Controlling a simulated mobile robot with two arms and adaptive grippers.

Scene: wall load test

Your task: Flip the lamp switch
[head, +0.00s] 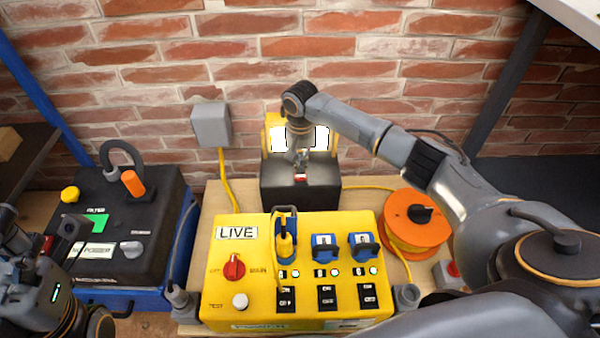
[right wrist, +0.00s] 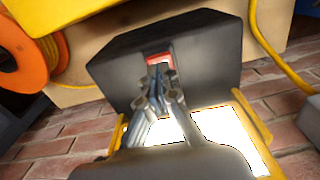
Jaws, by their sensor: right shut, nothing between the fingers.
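The lamp has a black base box (head: 320,195) and bright white panels in a yellow frame (head: 333,138), and stands behind the yellow power box. A small red switch (right wrist: 158,59) is set in the black base (right wrist: 210,50); it also shows in the head view (head: 300,178). My right gripper (right wrist: 160,72) is shut and empty, its fingertips right at the red switch and partly covering it. I cannot tell whether they touch it. My left gripper (head: 62,240) is at the lower left, away from the lamp, beside the black case; its jaws are unclear.
The yellow power box (head: 215,270) with sockets and switches stands in front of the lamp. An orange cable reel (head: 428,232) is to its right. A black case (head: 150,205) stands on the left. A grey wall box (head: 211,125) feeds a yellow cable. A brick wall is behind.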

